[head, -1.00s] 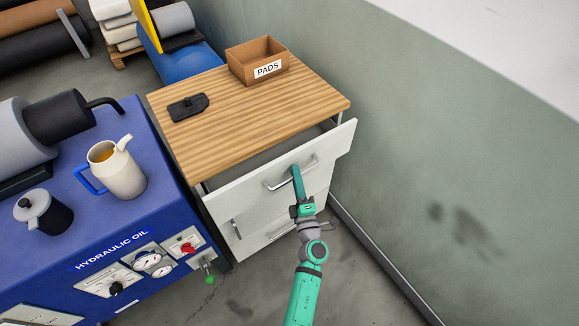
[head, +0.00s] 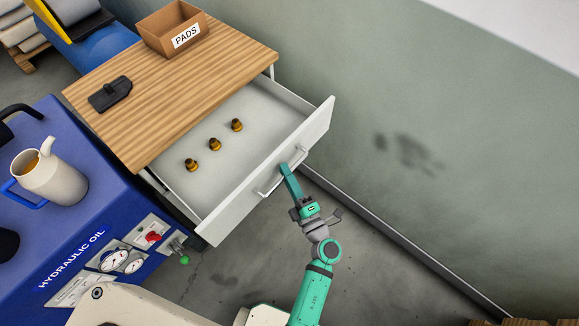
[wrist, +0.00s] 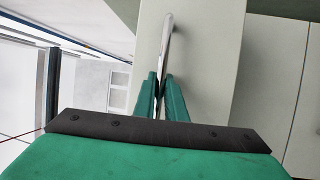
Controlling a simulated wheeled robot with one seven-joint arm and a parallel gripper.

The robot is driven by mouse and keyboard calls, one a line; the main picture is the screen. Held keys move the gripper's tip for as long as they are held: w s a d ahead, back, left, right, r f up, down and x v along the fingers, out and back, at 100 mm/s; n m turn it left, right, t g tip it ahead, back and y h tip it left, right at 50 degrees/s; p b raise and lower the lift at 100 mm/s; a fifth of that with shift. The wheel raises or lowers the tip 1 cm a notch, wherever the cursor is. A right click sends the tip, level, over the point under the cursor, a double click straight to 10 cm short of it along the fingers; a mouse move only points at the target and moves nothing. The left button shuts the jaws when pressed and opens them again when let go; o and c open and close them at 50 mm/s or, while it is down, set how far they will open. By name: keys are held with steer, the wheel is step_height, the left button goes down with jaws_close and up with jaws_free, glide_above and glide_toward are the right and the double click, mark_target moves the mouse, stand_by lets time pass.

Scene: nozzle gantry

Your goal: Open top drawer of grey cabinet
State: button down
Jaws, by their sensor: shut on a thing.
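The grey cabinet has a wooden top (head: 165,80), and its top drawer (head: 215,222) is pulled well out. Inside the drawer lie three small brass-coloured nozzles, at the left (head: 191,165), middle (head: 215,144) and right (head: 237,125). A bar handle (head: 268,190) runs along the drawer front. My gripper (head: 287,172) is at the handle, towards its right half. In the wrist view my gripper (wrist: 162,85) has its green fingers closed around the metal handle (wrist: 166,40). The lower front of the cabinet is hidden by the open drawer.
A PADS box (head: 172,28) and a black object (head: 110,94) sit on the wooden top. A blue hydraulic oil unit (head: 75,225) with a cream jug (head: 55,180) stands at the left. The green wall (head: 420,120) is at the right, with bare floor before it.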

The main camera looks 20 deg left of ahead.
steer(key=shift+s+d, duration=0.15)
steer(key=shift+d, duration=0.15)
steer(key=c, duration=2.1)
jaws_free()
steer(key=v, duration=1)
steer(key=shift+s+d+f, duration=0.15)
steer(key=shift+s+d, duration=0.1)
steer(key=shift+s, duration=0.05)
steer(key=s+d+r+m+h, duration=0.2)
steer(key=s+m+h, duration=0.3)
steer(key=m, duration=0.4)
steer(key=s+d+r+m+t+h, duration=0.1)
steer(key=s+d+r+m+h, duration=0.1)
steer(key=s+m+h, duration=0.3)
steer(key=s+d+r+m+h, duration=0.3)
steer(key=s+m, duration=0.6)
steer(key=m, duration=0.3)
steer(key=shift+r+m+t+h, duration=0.3)
steer(key=shift+m+h, duration=0.1)
steer(key=shift+h, duration=0.5)
